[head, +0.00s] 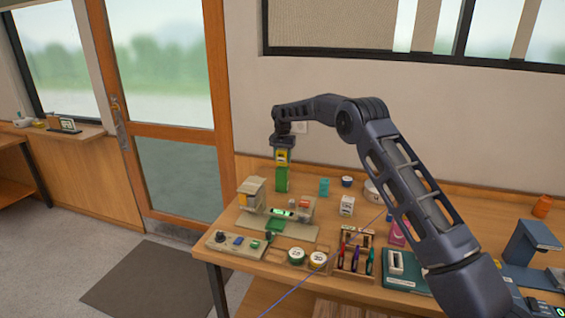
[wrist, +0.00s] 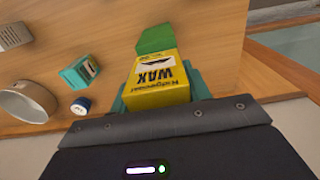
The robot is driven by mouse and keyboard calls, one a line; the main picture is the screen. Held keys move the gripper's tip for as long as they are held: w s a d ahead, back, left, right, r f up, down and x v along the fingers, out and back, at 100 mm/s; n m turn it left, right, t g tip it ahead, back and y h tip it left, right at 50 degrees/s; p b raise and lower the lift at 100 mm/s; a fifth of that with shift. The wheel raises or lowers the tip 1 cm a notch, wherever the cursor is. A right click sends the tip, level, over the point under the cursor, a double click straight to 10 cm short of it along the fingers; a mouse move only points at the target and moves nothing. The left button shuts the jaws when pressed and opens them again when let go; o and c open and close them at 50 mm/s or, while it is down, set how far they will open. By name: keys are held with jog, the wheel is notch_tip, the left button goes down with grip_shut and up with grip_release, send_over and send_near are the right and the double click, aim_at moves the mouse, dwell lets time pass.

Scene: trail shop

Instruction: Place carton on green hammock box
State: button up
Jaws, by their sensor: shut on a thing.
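My gripper (head: 283,147) is shut on a yellow carton, marked "WAX" in the wrist view (wrist: 157,78), with a teal finger on each side of it. The carton also shows in the head view (head: 282,157), upright just under the gripper. The green hammock box (head: 281,181) stands upright on the counter directly below the carton. In the wrist view the green box (wrist: 156,40) shows just beyond the carton, partly hidden by it. The carton's lower end meets the green box's top in the picture; I cannot tell whether they touch.
A display stand (head: 251,193) is in front and left. A white box (head: 347,205) and pen rack (head: 355,255) are nearer. The counter's left edge is close.

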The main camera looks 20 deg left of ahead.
aim_at(283, 149)
jog(key=shift+f, duration=0.95)
jog(key=shift+f, duration=0.15)
jog(key=o, duration=1.1)
jog(key=shift+c, duration=0.2)
notch_tip(283, 149, up, 12)
jog(key=shift+r, duration=0.1)
